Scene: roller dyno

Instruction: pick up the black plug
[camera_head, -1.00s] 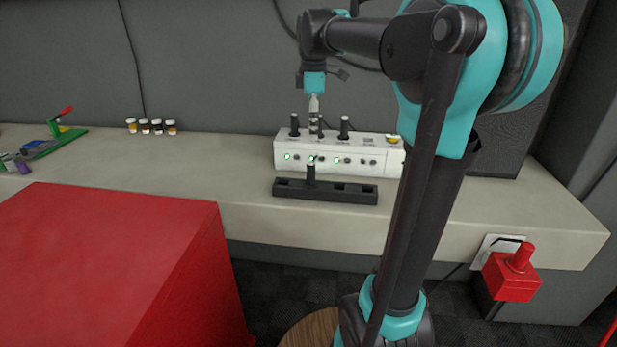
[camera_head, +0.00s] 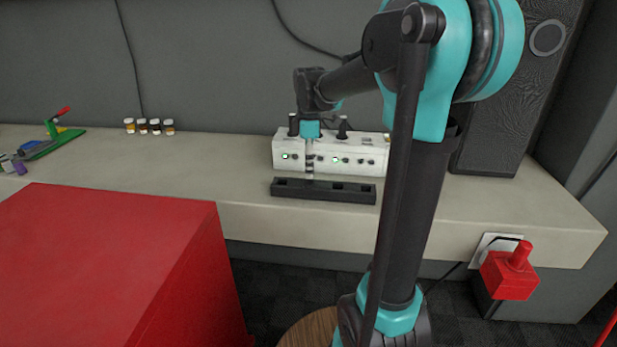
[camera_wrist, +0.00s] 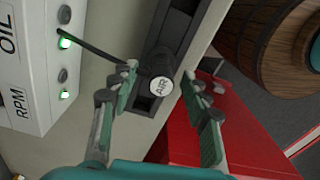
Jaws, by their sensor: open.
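The black plug (camera_wrist: 160,86) has a round end cap lettered "AIR" and stands in a slot of the black rack (camera_head: 345,194). It shows in the wrist view; in the head view my gripper hides it. My gripper (camera_wrist: 161,80) is open, with one finger on each side of the plug and a visible gap to each. In the head view my gripper (camera_head: 310,168) is low over the rack, in front of the white box (camera_head: 350,158).
Two other black plugs, a left one (camera_head: 293,124) and a right one (camera_head: 343,128), stand on the white box close behind my gripper. A red block (camera_head: 110,260) fills the front left. Small jars (camera_head: 148,126) stand at the back.

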